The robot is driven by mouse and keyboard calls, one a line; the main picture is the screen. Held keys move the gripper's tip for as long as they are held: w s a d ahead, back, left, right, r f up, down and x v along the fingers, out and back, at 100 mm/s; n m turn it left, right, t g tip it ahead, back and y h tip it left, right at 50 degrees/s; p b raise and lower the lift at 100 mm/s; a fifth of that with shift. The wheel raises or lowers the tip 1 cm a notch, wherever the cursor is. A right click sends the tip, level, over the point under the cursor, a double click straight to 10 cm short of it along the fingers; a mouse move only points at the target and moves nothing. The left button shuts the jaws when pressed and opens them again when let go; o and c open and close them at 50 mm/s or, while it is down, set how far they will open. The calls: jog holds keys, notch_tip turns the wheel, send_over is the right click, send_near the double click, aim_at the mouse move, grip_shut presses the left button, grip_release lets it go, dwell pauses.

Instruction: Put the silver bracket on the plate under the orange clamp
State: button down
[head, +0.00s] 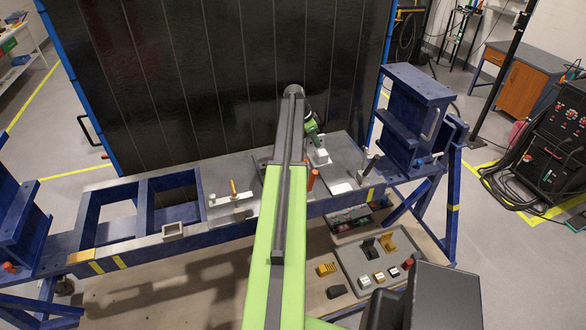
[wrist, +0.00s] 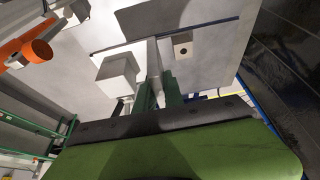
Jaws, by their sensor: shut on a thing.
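My gripper (wrist: 158,92) has its green fingers shut on a thin pale grey piece, which looks like the silver bracket (wrist: 154,58). In the head view my gripper (head: 314,139) is over the right part of the jig, with a pale piece (head: 319,157) just below it. The orange clamp (wrist: 25,48) is at the upper left of the wrist view, apart from the fingers. Its upright orange part (head: 312,179) shows beside my arm in the head view. The grey plate (wrist: 215,65) lies beyond the fingers. My arm hides part of the plate, and whether the bracket touches it is unclear.
A pale block (wrist: 118,75) stands close left of the fingers and a holed block (wrist: 182,44) to their right. Clamps with a yellow handle (head: 233,188) and a black handle (head: 369,166) stand on the jig. A parts tray (head: 352,262) lies below. A dark panel (head: 200,80) rises behind.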

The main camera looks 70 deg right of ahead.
jog(key=w+f+b, duration=0.3)
jog(key=w+a+f+b, duration=0.1)
jog(key=w+f+b, duration=0.1)
jog(key=f, duration=0.1)
jog(key=w+a+f+b, duration=0.1)
jog(key=w+f+b, duration=0.2)
jog(key=f, duration=0.1)
jog(key=shift+w+a+b, duration=0.15)
jog(key=shift+w+b, duration=0.15)
jog(key=shift+w, duration=0.05)
jog(key=shift+r, duration=0.3)
jog(key=shift+f, duration=0.25)
jog(key=c, duration=1.5)
grip_release()
jog(key=shift+r, duration=0.1)
jog(key=shift+o, duration=0.2)
